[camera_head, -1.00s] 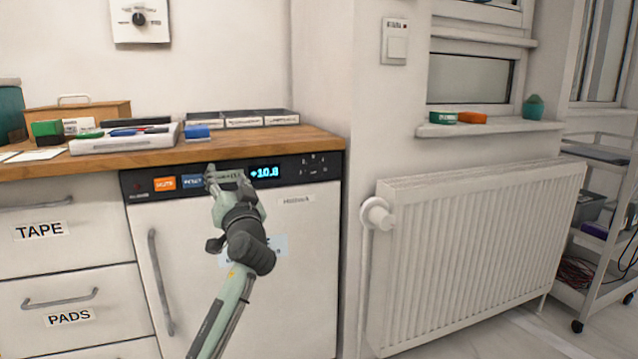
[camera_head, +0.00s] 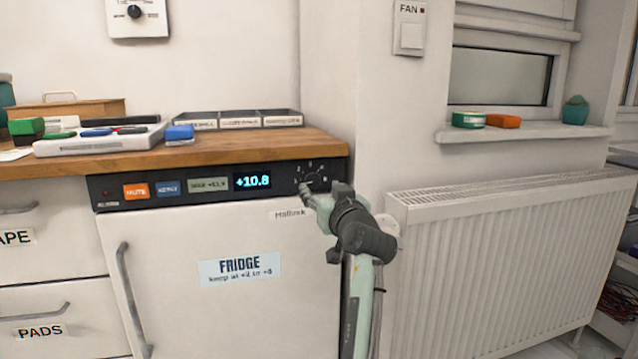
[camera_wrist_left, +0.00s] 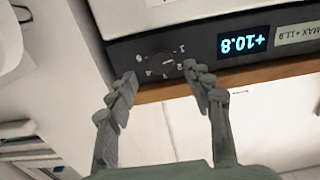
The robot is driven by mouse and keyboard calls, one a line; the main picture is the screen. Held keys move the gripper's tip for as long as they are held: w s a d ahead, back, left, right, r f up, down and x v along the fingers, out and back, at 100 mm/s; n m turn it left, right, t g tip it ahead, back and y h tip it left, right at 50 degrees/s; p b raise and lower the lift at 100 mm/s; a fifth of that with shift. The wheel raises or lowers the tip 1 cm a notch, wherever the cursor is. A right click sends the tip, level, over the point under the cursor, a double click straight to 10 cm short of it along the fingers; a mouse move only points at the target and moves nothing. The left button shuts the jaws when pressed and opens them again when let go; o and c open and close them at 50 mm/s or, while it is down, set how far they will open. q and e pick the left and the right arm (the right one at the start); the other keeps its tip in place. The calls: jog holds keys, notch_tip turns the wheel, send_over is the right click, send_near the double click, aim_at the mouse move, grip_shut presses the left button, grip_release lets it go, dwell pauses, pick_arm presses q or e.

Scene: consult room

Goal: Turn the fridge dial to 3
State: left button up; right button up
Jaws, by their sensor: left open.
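The fridge dial (camera_head: 312,181) is a small dark round knob with pale marks around it, at the right end of the black control panel (camera_head: 225,198). It also shows in the left wrist view (camera_wrist_left: 163,65), upside down. Its pointer setting is too small to read surely. My left gripper (camera_head: 320,190) is at the dial in the head view, partly covering its lower edge. In the left wrist view the open fingers (camera_wrist_left: 161,76) stand either side of the dial, with nothing held. Whether they touch it I cannot tell. My right gripper is not in view.
The wooden counter (camera_head: 240,148) overhangs the panel and carries trays and small items. A white radiator (camera_head: 510,260) stands to the right. The fridge door (camera_head: 190,300) is shut.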

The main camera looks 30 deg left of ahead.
aim_at(314, 182)
pick_arm(q)
jog(key=shift+x, duration=2.75)
jog(key=c, duration=1.1)
